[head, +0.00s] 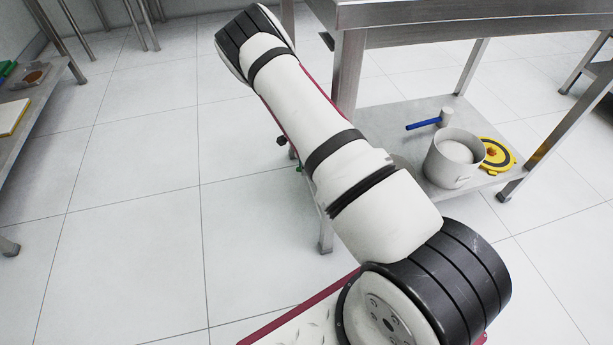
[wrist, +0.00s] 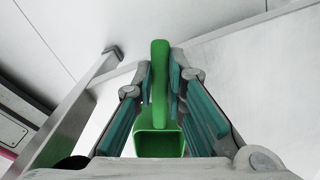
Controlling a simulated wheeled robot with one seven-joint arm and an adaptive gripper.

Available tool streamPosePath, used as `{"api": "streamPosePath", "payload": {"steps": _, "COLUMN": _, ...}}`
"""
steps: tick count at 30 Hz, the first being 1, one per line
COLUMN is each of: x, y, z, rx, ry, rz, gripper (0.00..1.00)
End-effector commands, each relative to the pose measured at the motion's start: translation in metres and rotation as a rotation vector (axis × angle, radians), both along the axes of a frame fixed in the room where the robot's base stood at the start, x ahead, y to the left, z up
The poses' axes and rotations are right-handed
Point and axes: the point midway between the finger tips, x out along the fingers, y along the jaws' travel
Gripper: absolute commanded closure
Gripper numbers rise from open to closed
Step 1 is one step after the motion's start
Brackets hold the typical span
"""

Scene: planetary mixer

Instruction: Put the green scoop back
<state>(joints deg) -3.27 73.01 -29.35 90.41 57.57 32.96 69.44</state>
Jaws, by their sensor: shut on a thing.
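The green scoop (wrist: 159,144) is between the fingers of my gripper (wrist: 161,76) in the wrist view. My gripper is shut on the scoop's upright green handle, with a teal-lined finger on each side. The scoop's open, box-shaped bowl faces the wrist camera, and I see nothing inside it. In the head view my arm hides nearly all of the gripper. Only a small green bit (head: 299,168) shows at the arm's left edge, beside the lower shelf, and I cannot tell for sure what it is.
A steel table (head: 345,75) has a lower shelf (head: 385,125). On the shelf stand a white bucket (head: 446,172) of white powder, a blue-handled tool (head: 424,124) and a yellow-black disc (head: 497,153). Another steel table (head: 40,105) is at left. Floor between is clear.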

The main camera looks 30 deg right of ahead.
Motion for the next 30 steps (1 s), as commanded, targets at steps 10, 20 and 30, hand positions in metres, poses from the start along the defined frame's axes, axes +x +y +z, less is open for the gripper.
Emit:
{"api": "streamPosePath", "payload": {"steps": 10, "x": 0.000, "y": 0.000, "z": -0.033, "rx": -0.001, "ry": 0.001, "rz": 0.000, "gripper": 1.00}}
{"api": "streamPosePath", "payload": {"steps": 20, "x": 0.000, "y": 0.000, "z": -0.035, "rx": -0.001, "ry": 0.001, "rz": 0.000, "gripper": 0.81}}
{"api": "streamPosePath", "payload": {"steps": 30, "x": -0.001, "y": 0.000, "z": -0.035, "rx": -0.001, "ry": 0.001, "rz": 0.000, "gripper": 0.68}}
